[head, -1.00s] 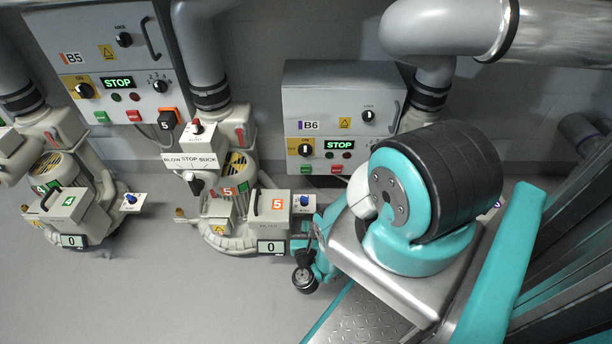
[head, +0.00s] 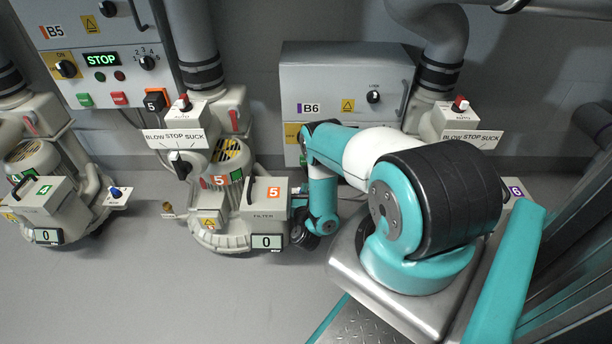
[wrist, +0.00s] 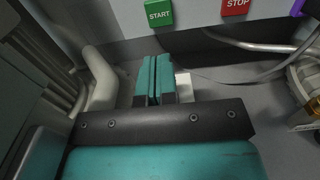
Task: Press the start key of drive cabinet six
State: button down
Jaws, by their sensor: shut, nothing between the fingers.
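Drive cabinet B6 (head: 335,85) is the grey box on the back wall in the head view. My arm hides its lower front and its keys there. The wrist view shows a green START key (wrist: 159,13) on the lower front of a grey cabinet (wrist: 195,13), with a red STOP key (wrist: 236,6) to its right. The cabinet's label is not seen in that view. My gripper (wrist: 154,62) shows there as two teal fingers, shut and empty, below the START key in the picture and apart from it. In the head view I cannot make out its fingertips.
Cabinet B5 (head: 100,50) hangs at the left, above blower 5 and its filter box (head: 264,198). Grey pipes (head: 438,75) run beside cabinet B6. In the wrist view a pale pipe (wrist: 103,75) stands left of the fingers and a loose cable (wrist: 215,80) hangs at right.

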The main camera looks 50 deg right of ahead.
jog(key=shift+f+b+x, duration=0.2)
jog(key=shift+b+x, duration=0.65)
jog(key=shift+b, duration=1.25)
jog(key=shift+f+b+x, duration=0.2)
jog(key=shift+b+x, duration=0.65)
jog(key=shift+b, duration=1.2)
jog(key=d+b, duration=0.1)
jog(key=b, duration=0.5)
jog(key=shift+w+b, duration=0.35)
jog(key=shift+b, duration=0.05)
jog(key=b+x, duration=0.3)
jog(key=x, duration=0.3)
jog(key=shift+w+d+r, duration=0.25)
jog(key=shift+d+r, duration=0.05)
jog(key=shift+r, duration=0.15)
